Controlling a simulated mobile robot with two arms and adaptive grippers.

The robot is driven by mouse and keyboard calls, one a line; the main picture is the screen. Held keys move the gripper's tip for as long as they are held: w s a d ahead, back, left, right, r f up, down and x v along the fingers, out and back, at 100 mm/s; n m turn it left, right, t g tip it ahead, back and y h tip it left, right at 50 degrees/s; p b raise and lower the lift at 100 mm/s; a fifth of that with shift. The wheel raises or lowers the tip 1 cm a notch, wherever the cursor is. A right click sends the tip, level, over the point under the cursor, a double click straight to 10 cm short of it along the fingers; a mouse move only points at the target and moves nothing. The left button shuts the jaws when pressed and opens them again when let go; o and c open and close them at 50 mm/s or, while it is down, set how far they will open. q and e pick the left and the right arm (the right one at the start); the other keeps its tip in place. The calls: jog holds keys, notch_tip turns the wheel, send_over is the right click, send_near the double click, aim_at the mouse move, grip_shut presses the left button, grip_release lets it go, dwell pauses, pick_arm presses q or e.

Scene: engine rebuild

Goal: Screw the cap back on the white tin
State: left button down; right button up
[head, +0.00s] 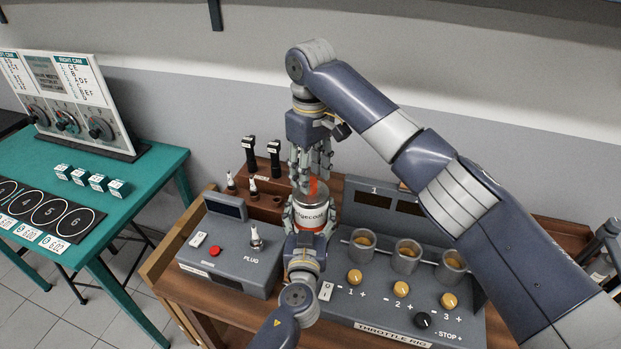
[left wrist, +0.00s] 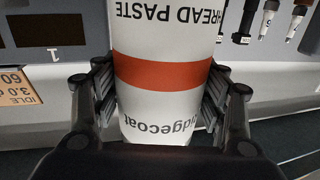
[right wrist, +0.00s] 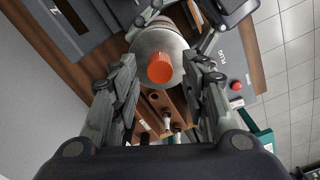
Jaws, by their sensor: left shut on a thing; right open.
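The white tin (head: 309,211) stands upright in my left gripper (head: 307,222). The left wrist view shows the tin (left wrist: 165,110) upside down in the picture, with an orange band and "THREAD PASTE" lettering, between the two fingers. The orange cap (right wrist: 160,68) sits at the middle of the tin's grey top in the right wrist view; how tightly it is seated I cannot tell. My right gripper (head: 312,172) points down from above. Its fingers are open on either side of the cap, not closed on it. The head view shows only part of the cap (head: 313,187).
The throttle rig (head: 395,320) with cups and yellow knobs stands right of the tin, the plug box (head: 220,262) left. Black-handled tools and plugs stand in a wooden rack (head: 262,205) behind. A green table (head: 140,200) is at far left.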

notch_tip(320, 180, up, 2)
jog(key=shift+r, duration=0.1)
notch_tip(320, 180, up, 3)
jog(key=n, duration=0.5)
jog(key=shift+r, duration=0.15)
send_over(310, 212)
jog(key=w, duration=0.4)
jog(key=shift+f, duration=4)
